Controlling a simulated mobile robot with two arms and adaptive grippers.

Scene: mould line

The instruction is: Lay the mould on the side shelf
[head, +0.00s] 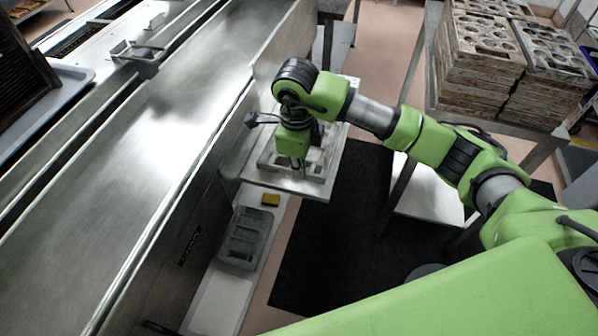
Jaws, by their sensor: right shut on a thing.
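My right gripper (293,163) comes down from above onto a grey metal mould (318,160) and is shut on it. The mould is over the side shelf (285,184), a flat metal plate beside the conveyor line, and looks level with it. I cannot tell whether it rests fully on the plate. My wrist and forearm hide part of the mould and the fingertips. My left gripper is not in view.
Another grey mould (243,238) lies on a low white surface (217,300), near a small yellow block (270,200). A steel conveyor (150,130) runs along the left. Stacks of moulds (520,65) stand on a rack at the right. A black mat (335,250) covers the floor.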

